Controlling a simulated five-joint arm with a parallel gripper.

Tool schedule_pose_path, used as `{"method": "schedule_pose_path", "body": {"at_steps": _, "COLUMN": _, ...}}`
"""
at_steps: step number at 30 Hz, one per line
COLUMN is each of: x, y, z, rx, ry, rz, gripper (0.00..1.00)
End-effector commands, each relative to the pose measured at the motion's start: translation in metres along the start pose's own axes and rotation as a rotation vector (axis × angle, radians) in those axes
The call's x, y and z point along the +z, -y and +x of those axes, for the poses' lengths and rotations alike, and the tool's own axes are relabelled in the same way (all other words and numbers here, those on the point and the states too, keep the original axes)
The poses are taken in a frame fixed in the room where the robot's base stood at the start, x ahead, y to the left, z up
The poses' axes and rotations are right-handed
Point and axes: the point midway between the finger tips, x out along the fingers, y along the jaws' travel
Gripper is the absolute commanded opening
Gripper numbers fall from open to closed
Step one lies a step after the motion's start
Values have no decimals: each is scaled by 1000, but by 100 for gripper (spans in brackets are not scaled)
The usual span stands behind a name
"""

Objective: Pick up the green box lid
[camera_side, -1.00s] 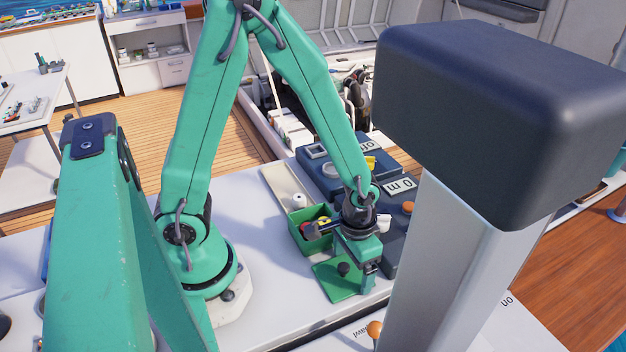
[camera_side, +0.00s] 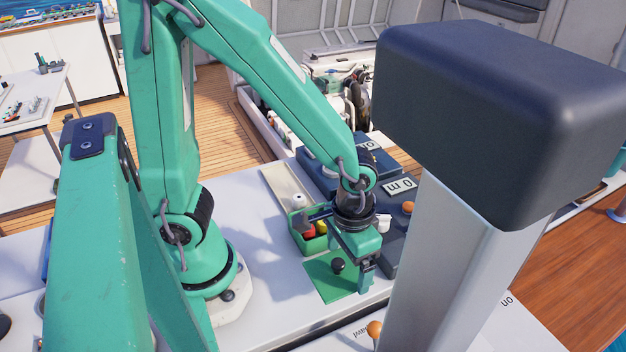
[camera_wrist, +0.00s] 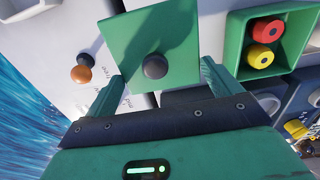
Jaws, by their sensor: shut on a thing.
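The green box lid (camera_side: 325,283) is a flat square plate with a dark round knob, near the front of the white worktop in the side view. In the wrist view the lid (camera_wrist: 130,38) lies between the two green fingers of my gripper (camera_wrist: 162,76), which is shut on its side edges. The knob sits between the fingers, apart from both. In the side view my gripper (camera_side: 365,276) is at the lid's right, with one finger hidden. The green open box (camera_side: 309,242) stands behind the lid; red and yellow round pieces show in the box (camera_wrist: 237,42) in the wrist view.
Dark labelled units (camera_side: 402,207) stand right of the box. A pale tray (camera_side: 280,181) with a white round piece lies behind it. An orange knob (camera_side: 374,328) is at the front. A large post with a dark head (camera_side: 500,110) blocks the right side. The worktop left of the lid is clear.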

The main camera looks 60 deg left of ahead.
Motion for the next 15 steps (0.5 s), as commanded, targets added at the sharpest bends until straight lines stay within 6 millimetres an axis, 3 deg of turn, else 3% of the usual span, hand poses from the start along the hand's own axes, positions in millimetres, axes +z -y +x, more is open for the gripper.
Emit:
{"method": "schedule_pose_path", "body": {"at_steps": 6, "x": 24, "y": -23, "z": -20, "rx": 1, "ry": -2, "rz": 7, "gripper": 68}}
{"method": "schedule_pose_path", "body": {"at_steps": 15, "x": 45, "y": -42, "z": -37, "rx": 1, "ry": -1, "rz": 3, "gripper": 68}}
